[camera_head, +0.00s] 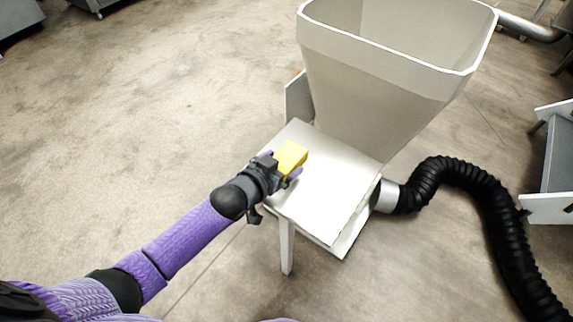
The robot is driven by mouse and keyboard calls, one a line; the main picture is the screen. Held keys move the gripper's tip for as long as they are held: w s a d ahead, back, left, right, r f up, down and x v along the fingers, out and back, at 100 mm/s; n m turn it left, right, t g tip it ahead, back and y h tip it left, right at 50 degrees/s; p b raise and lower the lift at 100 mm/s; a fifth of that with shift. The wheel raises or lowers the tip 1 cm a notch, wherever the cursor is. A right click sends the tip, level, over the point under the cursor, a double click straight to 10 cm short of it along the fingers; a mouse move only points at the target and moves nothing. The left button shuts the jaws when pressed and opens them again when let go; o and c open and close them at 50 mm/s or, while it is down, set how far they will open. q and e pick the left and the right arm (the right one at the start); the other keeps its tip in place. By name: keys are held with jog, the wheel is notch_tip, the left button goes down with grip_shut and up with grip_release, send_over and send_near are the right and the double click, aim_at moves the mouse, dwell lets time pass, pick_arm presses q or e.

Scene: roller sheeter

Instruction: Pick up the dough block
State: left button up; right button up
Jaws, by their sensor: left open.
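The dough block (291,155) is a small yellow block at the near left part of the white table surface (325,195). My left gripper (286,168) reaches in from the left and is at the block, with its fingers on either side of it. The jaws are open. The gripper hides the block's lower near side, so I cannot tell whether a finger touches it. My right gripper is not in view.
A large pale hopper (385,70) rises directly behind the table surface. A black ribbed hose (480,190) runs from its right side across the floor. Grey equipment (555,165) stands at the right edge. The floor at left is clear.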

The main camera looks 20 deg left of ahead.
pick_arm(q)
jog(key=shift+r, duration=0.1)
jog(key=c, duration=1.3)
jog(key=shift+o, duration=0.2)
jog(key=shift+r, duration=0.2)
notch_tip(320, 180, up, 10)
jog(key=p, duration=0.6)
jog(key=shift+f, duration=0.2)
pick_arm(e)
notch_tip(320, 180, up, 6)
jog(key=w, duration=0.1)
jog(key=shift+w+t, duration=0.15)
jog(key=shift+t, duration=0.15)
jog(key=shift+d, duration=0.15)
